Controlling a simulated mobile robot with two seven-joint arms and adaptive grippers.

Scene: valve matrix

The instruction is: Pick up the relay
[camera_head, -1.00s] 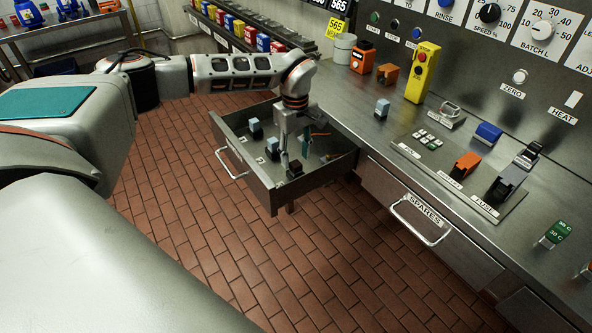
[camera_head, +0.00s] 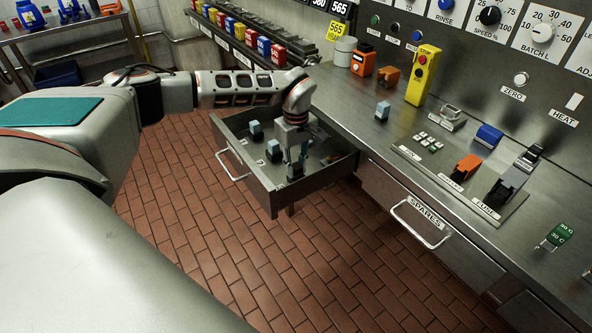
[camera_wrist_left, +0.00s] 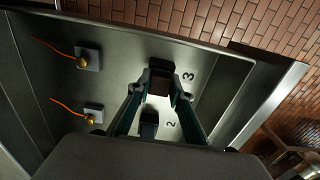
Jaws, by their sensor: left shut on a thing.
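My left gripper (camera_head: 295,165) reaches down into the open drawer (camera_head: 232,170). It is shut on a dark relay, which shows between the fingertips in the left wrist view (camera_wrist_left: 160,84), beside the number 3. Whether that relay is clear of the drawer floor cannot be told. A second relay (camera_head: 273,151) stands by the number 2 in the drawer; its dark top shows in the left wrist view (camera_wrist_left: 148,123). My right gripper is not in view.
Two square parts with orange wires, one here (camera_wrist_left: 89,58), lie in the drawer. The steel counter (camera_head: 345,95) to the right bears a light-blue block (camera_head: 382,111), a yellow control box (camera_head: 422,78) and a fuse panel (camera_head: 425,165). Drawer walls surround the gripper.

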